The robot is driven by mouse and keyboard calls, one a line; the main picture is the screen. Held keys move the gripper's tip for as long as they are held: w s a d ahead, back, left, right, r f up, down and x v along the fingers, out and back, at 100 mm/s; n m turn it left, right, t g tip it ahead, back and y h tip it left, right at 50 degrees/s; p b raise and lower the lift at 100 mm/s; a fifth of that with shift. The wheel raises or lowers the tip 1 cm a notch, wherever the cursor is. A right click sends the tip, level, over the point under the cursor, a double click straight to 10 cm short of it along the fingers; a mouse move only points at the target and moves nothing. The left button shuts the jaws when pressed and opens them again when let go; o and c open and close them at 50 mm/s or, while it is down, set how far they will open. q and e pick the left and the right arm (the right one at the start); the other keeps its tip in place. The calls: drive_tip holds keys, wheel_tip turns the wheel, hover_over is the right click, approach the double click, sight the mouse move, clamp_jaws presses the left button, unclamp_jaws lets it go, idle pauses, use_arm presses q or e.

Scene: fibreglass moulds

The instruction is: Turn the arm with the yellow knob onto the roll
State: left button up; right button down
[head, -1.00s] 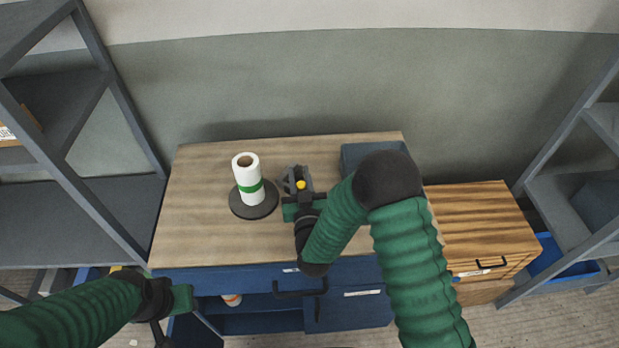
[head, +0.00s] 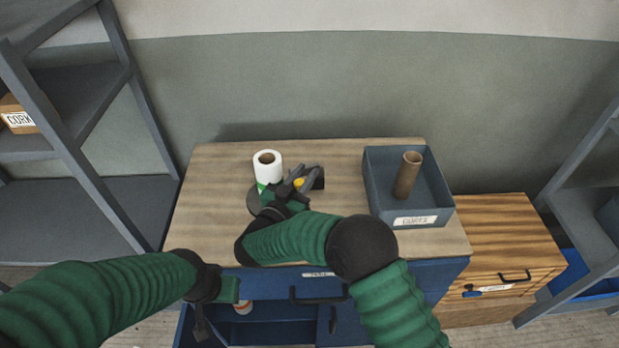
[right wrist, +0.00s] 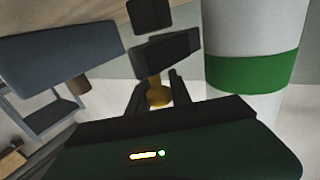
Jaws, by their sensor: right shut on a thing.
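The white roll (head: 267,160) with a green band stands upright on a dark round base (head: 253,203) on the bench. The yellow knob (head: 299,183) of the dark grey arm (head: 309,174) is just right of the roll. My right gripper (head: 294,186) is shut on the knob. In the right wrist view, the knob (right wrist: 158,93) sits between the fingers (right wrist: 156,98), with the roll (right wrist: 250,70) close on the right. I cannot tell whether the arm touches the roll. My left gripper (head: 207,312) hangs at the bench front, its jaws unclear.
A grey-blue box (head: 385,205) holding a brown tube (head: 407,175) stands on the bench's right. A wooden drawer cabinet (head: 505,235) is beside the bench. Grey shelves flank both sides. The bench between my right gripper and the box is clear.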

drive_tip(key=shift+w+a, duration=0.1)
drive_tip(key=shift+a, duration=0.2)
drive_tip(key=shift+d, duration=0.1)
drive_tip(key=c, duration=1.2)
unclamp_jaws()
drive_tip(key=shift+d, duration=0.1)
